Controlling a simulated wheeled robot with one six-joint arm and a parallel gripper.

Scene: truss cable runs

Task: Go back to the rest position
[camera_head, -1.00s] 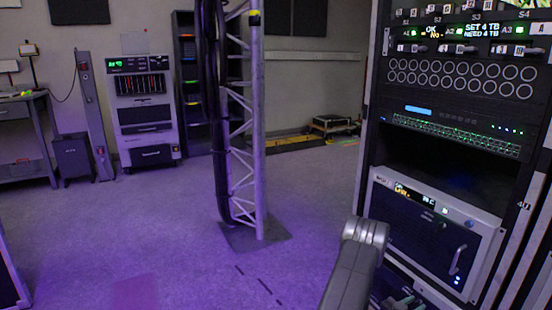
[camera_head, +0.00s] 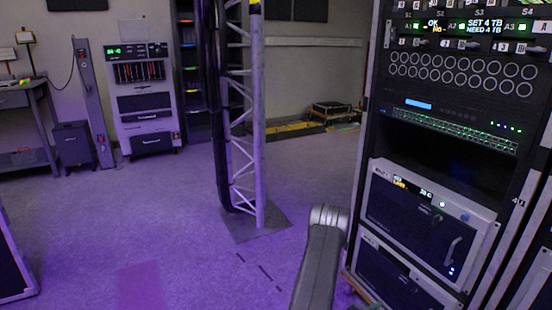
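A grey link of my arm (camera_head: 318,262) rises from the bottom edge, just left of the equipment rack (camera_head: 362,130). My gripper does not show in the head view, so I cannot see its fingers or anything in them. The lattice truss (camera_head: 258,120) stands upright on a dark base plate (camera_head: 240,234), left of my arm. Dark cables (camera_head: 219,130) run down the truss's left side. The rack's lit panel (camera_head: 484,24) reads "SET 4 TB, NEED 4 TB", with "OK" and "NO" on a display beside it.
A wheeled cabinet (camera_head: 144,100) with a green display stands at the back left, beside a workbench (camera_head: 28,90). A low dark box (camera_head: 332,110) sits by the back wall. The floor (camera_head: 150,215) left of the truss is clear. The rack closes off the right side.

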